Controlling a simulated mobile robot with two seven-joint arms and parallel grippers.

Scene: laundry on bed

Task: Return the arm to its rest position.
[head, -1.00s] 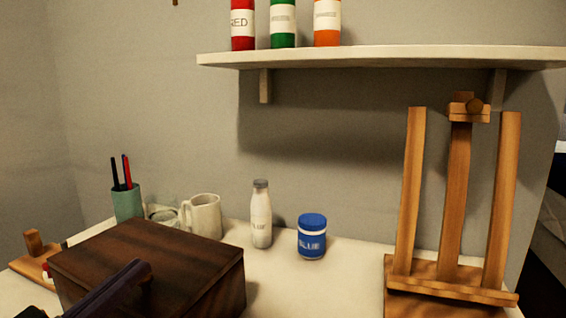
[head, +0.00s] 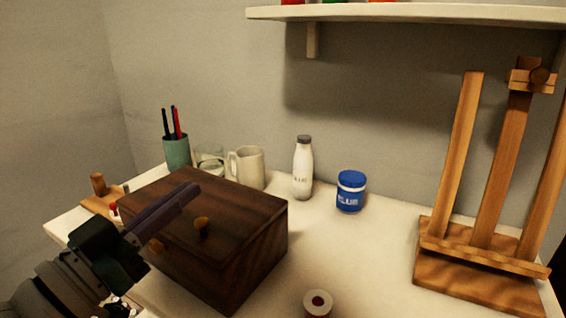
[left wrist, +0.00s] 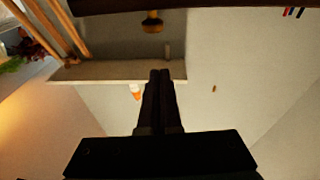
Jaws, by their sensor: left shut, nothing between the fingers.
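My left gripper (head: 192,190) comes in from the lower left in the head view. Its dark fingers are shut with nothing between them. They show in front of the dark wooden box (head: 255,240) and overlap its top in the picture; I cannot tell the gap between them. In the left wrist view the closed fingertips (left wrist: 160,74) point up the picture, with the wall and the shelf (left wrist: 110,71) behind. My right gripper is in neither view.
A wooden easel (head: 480,275) stands right. A white roll (head: 318,303) lies in front.

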